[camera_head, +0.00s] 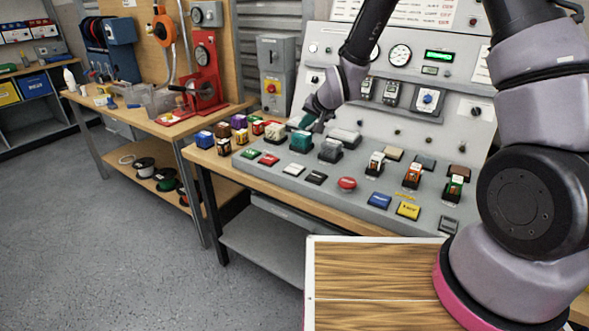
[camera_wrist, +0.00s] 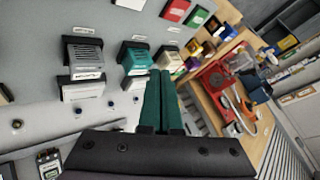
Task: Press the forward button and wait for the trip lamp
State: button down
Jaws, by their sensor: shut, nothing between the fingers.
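My gripper (camera_head: 314,119) is shut and empty above the back part of the sloped control desk, beside a teal block (camera_head: 300,141). In the wrist view its two green fingers (camera_wrist: 160,76) lie together, just right of the teal block (camera_wrist: 135,58); contact cannot be told. A row of flat buttons lines the desk's front: green (camera_head: 250,153), red (camera_head: 269,159), white (camera_head: 293,169) and black (camera_head: 315,177). The green button (camera_wrist: 197,16) and red button (camera_wrist: 175,10) also show in the wrist view. Their labels are unreadable. The trip lamp cannot be picked out.
A grey block (camera_head: 331,150) and several small devices stand on the desk. The upright panel (camera_head: 320,50) rises behind.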

aim_at(296, 170)
jog(key=a+f, duration=0.2)
jog(key=f, duration=0.2)
jog(key=shift+s+a, duration=0.25)
jog(key=shift+a, duration=0.15)
jog(key=shift+f, duration=4.4)
jog(key=shift+f, duration=0.4)
jog(key=shift+f, duration=0.45)
jog(key=shift+r, duration=0.85)
